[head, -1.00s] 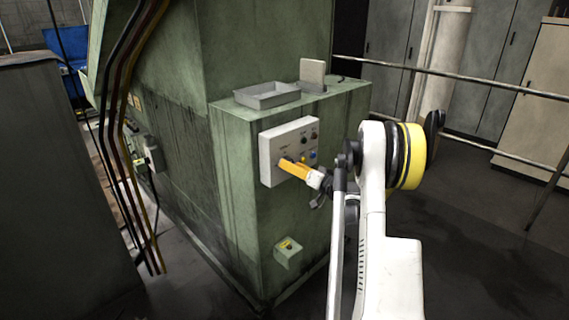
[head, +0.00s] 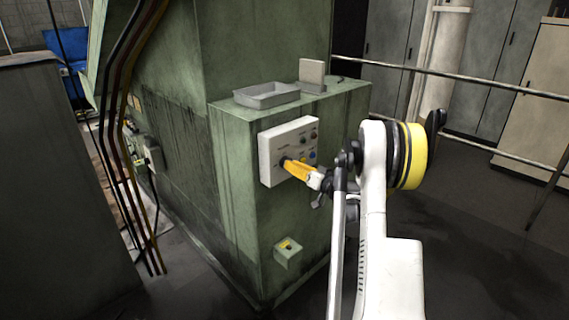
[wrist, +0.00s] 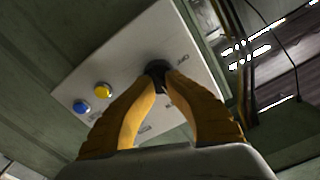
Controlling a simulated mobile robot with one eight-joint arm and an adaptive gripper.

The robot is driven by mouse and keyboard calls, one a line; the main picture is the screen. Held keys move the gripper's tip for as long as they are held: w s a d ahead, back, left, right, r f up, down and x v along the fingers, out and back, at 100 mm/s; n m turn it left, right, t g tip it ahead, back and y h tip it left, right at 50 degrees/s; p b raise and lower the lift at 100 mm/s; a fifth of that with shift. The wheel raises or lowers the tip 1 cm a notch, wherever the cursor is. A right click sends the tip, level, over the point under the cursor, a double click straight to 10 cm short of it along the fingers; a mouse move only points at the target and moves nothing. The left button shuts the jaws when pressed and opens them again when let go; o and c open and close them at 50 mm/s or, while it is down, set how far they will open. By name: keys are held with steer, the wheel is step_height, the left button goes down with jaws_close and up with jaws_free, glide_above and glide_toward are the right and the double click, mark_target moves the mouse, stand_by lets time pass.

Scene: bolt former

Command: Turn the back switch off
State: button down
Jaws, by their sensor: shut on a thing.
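A white control panel (head: 270,160) is mounted on the green machine and carries a black rotary switch (head: 284,161) at its lower left. In the wrist view the black switch (wrist: 157,69) sits between the tips of my yellow fingers. My gripper (head: 288,164) reaches the panel from the right and is shut on the switch. In the wrist view my gripper (wrist: 162,80) hides part of the knob, and its pointing direction cannot be made out.
A yellow button (wrist: 103,90) and a blue button (wrist: 82,107) are on the same panel. A small green box with a yellow face (head: 288,247) is lower on the machine. A grey tray (head: 266,96) lies on the ledge above. Cables (head: 120,130) hang at left.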

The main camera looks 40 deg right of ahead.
steer(key=n+b, duration=0.2)
steer(key=n, duration=0.7)
steer(key=shift+w+a+n, duration=0.1)
steer(key=shift+w+n, duration=0.05)
steer(key=shift+n, duration=0.25)
steer(key=c, duration=1.3)
jaws_free()
steer(key=o, duration=0.4)
steer(key=shift+w+f, duration=0.15)
steer(key=shift+w, duration=0.05)
steer(key=shift+o, duration=0.2)
steer(key=shift+s, duration=0.1)
steer(key=s+b, duration=0.1)
steer(key=s, duration=0.7)
steer(key=shift+d, duration=0.4)
steer(key=shift+s, duration=0.1)
